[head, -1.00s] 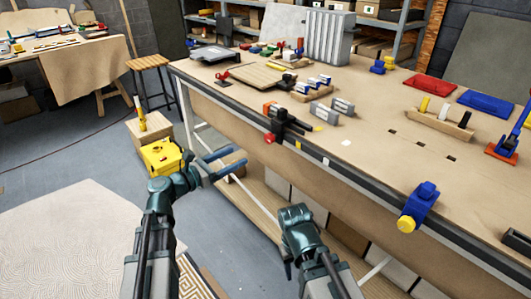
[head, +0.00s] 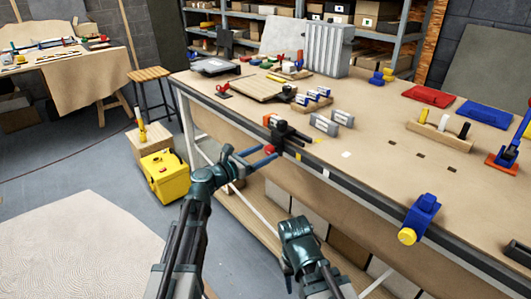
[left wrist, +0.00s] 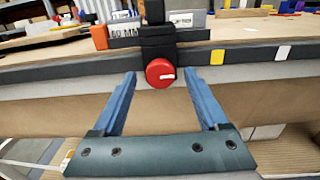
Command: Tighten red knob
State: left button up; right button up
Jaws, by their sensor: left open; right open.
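The red knob (head: 270,149) is on the front of a black clamp (head: 284,131) fixed at the workbench's front edge.
The workbench (head: 375,165) holds wooden blocks, grey blocks (head: 325,124) and a board. A blue clamp with a yellow knob (head: 407,236) sticks out from its front edge at right. A yellow box (head: 165,175) stands on the floor at left. The floor before the bench is open.

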pick_arm(q)
jog(key=shift+w+d, duration=0.4)
jog(key=shift+d, duration=0.05)
grip_shut()
